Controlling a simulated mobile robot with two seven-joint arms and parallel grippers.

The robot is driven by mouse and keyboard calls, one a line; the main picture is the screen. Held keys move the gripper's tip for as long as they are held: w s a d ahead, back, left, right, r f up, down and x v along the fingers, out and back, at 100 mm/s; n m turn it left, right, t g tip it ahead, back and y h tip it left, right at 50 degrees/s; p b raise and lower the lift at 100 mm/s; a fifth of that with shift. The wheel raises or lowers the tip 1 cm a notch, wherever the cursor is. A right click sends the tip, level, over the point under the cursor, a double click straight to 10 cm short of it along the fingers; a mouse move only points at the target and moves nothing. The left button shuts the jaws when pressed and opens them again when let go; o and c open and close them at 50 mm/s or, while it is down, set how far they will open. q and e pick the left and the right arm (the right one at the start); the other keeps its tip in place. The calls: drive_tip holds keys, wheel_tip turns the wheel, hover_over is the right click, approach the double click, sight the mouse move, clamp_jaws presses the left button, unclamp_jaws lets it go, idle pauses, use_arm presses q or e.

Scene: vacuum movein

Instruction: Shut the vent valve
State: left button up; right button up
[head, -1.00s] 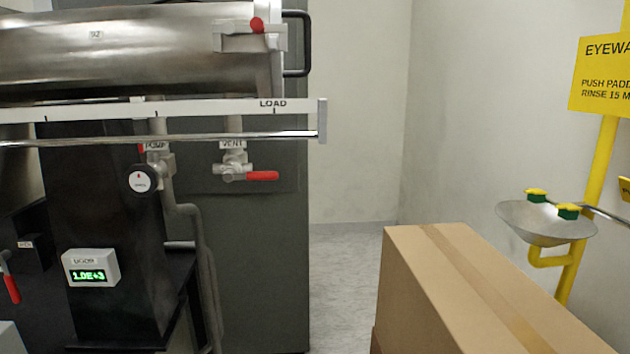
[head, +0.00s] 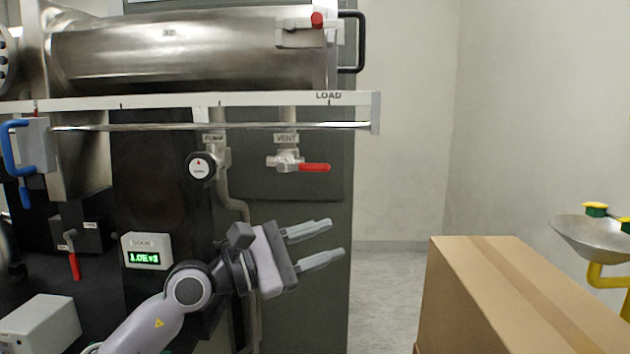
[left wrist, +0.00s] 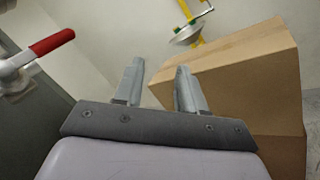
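The vent valve (head: 285,161) sits under the VENT label (head: 287,138) on the grey cabinet front. Its red lever handle (head: 315,167) points sideways to the right. In the left wrist view the red handle (left wrist: 52,42) shows at the upper left, outside the fingers. My left gripper (head: 325,243) is below the valve and slightly to its right, apart from it. Its two fingers are spread, with nothing between them; the fingers also show in the left wrist view (left wrist: 158,88). My right gripper is not in view.
A cardboard box (head: 500,290) stands at the lower right, with an eyewash basin (head: 590,235) behind it. A metal rail (head: 230,126) runs above the valve. Another red-handled valve (head: 74,264) is at the lower left.

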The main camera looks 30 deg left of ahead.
sight(310, 170)
use_arm(q)
drive_tip(key=a+r+m+y, duration=0.2)
drive_tip(key=r, duration=0.1)
drive_tip(key=a+r+m+t+y, duration=0.1)
drive_tip(key=a+r+m+y, duration=0.1)
drive_tip(key=r, duration=0.1)
drive_tip(key=a+r+m+t+y, duration=0.1)
drive_tip(key=a+r+m+y, duration=0.1)
drive_tip(key=a+r, duration=0.1)
drive_tip(key=shift+a+r+m+b, duration=0.1)
drive_tip(key=shift+m+b, duration=0.25)
drive_tip(key=shift+m, duration=0.05)
drive_tip(key=shift+w+r, duration=0.1)
drive_tip(key=shift+w, duration=0.2)
drive_tip(key=p+x, duration=0.3)
drive_tip(key=x, duration=0.2)
drive_tip(key=shift+w, duration=0.2)
drive_tip(key=shift+w+d, duration=0.25)
drive_tip(key=shift+w, duration=0.2)
clamp_jaws()
